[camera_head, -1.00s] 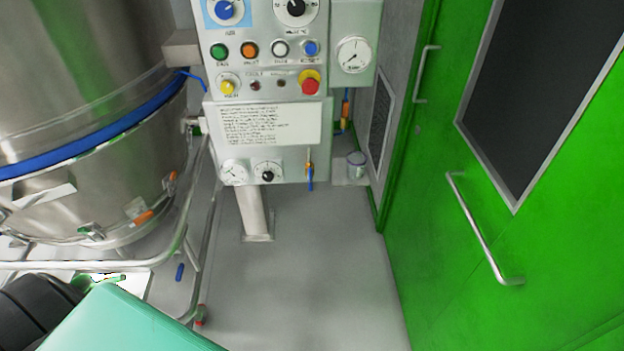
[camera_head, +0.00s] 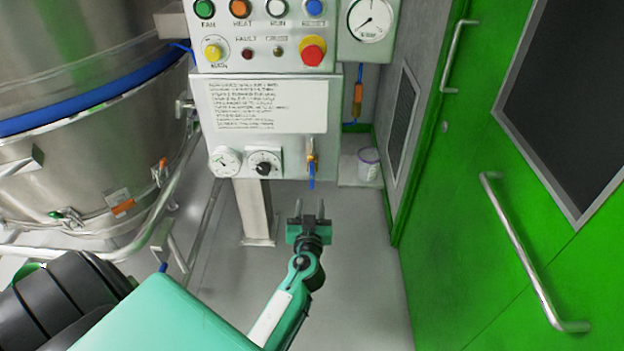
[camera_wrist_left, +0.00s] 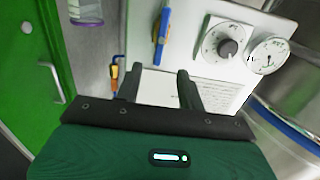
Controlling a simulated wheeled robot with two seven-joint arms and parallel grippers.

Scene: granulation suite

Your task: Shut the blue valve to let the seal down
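The blue valve (camera_head: 311,171) has a brass body and a blue lever that hangs straight down, at the lower right of the control panel (camera_head: 220,142). In the left wrist view the blue valve (camera_wrist_left: 161,34) shows at the upper middle, beyond the fingers. My left gripper (camera_head: 309,208) is below the valve lever in the head view, with its fingers pointing toward the panel. Its two fingers are apart with nothing between them, also in the left wrist view (camera_wrist_left: 158,84). It appears not to touch the valve. My right gripper is out of view.
A knob dial (camera_head: 264,163) and a small gauge (camera_head: 225,162) sit left of the valve. A steel vessel (camera_head: 80,185) with rails stands at left. A green door (camera_head: 480,130) with a bar handle is at right. A white tub (camera_head: 368,165) stands behind.

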